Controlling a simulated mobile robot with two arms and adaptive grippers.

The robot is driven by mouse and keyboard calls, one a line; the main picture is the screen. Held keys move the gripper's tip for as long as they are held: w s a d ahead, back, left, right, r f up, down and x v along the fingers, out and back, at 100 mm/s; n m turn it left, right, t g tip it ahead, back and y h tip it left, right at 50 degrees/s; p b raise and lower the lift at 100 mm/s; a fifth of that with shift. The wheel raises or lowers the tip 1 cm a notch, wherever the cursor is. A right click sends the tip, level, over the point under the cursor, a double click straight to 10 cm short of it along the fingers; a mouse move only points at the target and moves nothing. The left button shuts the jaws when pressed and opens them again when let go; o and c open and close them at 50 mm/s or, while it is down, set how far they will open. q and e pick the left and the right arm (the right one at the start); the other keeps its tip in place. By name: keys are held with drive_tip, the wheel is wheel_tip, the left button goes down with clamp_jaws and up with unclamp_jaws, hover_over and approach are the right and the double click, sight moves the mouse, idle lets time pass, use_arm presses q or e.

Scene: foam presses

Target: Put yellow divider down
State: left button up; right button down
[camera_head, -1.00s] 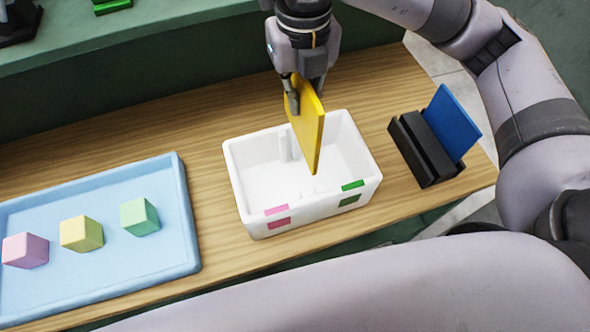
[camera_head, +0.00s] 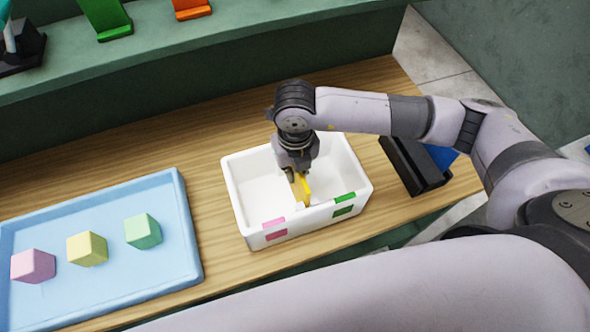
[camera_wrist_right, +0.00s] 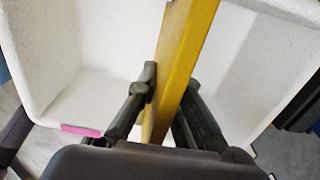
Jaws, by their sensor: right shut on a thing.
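The yellow divider (camera_head: 303,188) stands upright inside the white box (camera_head: 241,205), near its middle, and splits it into a left and a right part. My right gripper (camera_head: 297,172) is over the box and shut on the divider's upper part. In the right wrist view the two dark fingers (camera_wrist_right: 165,105) press on both sides of the yellow divider (camera_wrist_right: 183,60). The white box (camera_wrist_right: 48,50) lies on both sides of it. The divider's lower edge is hidden, so I cannot tell whether it sits in the slots. My left gripper is not in view.
A blue tray (camera_head: 180,235) with pink (camera_head: 33,266), yellow (camera_head: 87,249) and green (camera_head: 143,231) blocks is on the left. A black holder (camera_head: 412,165) with a blue panel (camera_head: 441,157) is on the right, partly behind my arm. A green shelf (camera_head: 240,50) runs behind the table.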

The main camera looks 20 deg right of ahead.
drive_tip(key=shift+f, duration=0.4)
drive_tip(key=shift+f, duration=0.1)
drive_tip(key=c, duration=1.7)
unclamp_jaws()
